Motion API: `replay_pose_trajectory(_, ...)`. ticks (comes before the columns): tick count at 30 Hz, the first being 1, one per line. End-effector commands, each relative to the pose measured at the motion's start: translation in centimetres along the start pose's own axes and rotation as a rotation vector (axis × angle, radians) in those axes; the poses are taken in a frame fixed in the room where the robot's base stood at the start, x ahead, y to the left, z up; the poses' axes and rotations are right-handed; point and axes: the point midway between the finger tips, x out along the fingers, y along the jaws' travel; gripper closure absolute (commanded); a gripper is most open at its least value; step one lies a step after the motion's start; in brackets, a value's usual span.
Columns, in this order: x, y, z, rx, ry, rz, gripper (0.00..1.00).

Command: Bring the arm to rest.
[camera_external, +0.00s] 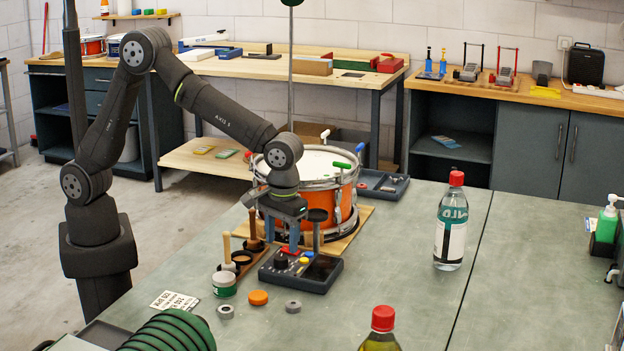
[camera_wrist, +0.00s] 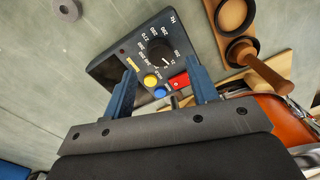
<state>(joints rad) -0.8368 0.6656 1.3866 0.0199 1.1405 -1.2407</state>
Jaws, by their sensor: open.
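My gripper (camera_external: 293,238) is at the end of the bent arm, just above a dark control box (camera_external: 322,274) on the green-grey bench. In the wrist view, the two blue fingers of my gripper (camera_wrist: 160,74) stand apart. The same box (camera_wrist: 125,50) lies below and between them, with a black dial (camera_wrist: 160,52), a yellow button (camera_wrist: 151,79), a blue button (camera_wrist: 160,92) and a red switch (camera_wrist: 178,81). Nothing is visibly held between the fingers. Whether a fingertip touches the box, I cannot tell.
An orange drum (camera_external: 338,208) stands close behind my gripper. A wooden stand with mallets (camera_external: 229,248) is at its left. A clear bottle (camera_external: 452,225) stands to the right, and another bottle (camera_external: 381,330) in front. The bench right of the clear bottle is mostly free.

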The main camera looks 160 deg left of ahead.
Motion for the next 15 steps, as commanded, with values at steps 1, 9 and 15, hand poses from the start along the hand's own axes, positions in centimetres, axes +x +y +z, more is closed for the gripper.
replay_pose_trajectory(1, 1.1, -0.1, 0.0, 0.0, -0.001, -0.003, 0.47)
replay_pose_trajectory(9, 4.5, 0.0, 0.0, 0.075, 0.004, 0.0, 0.47)
replay_pose_trajectory(15, 4.5, 0.0, 0.1, 0.249, 0.013, 0.0, 0.47)
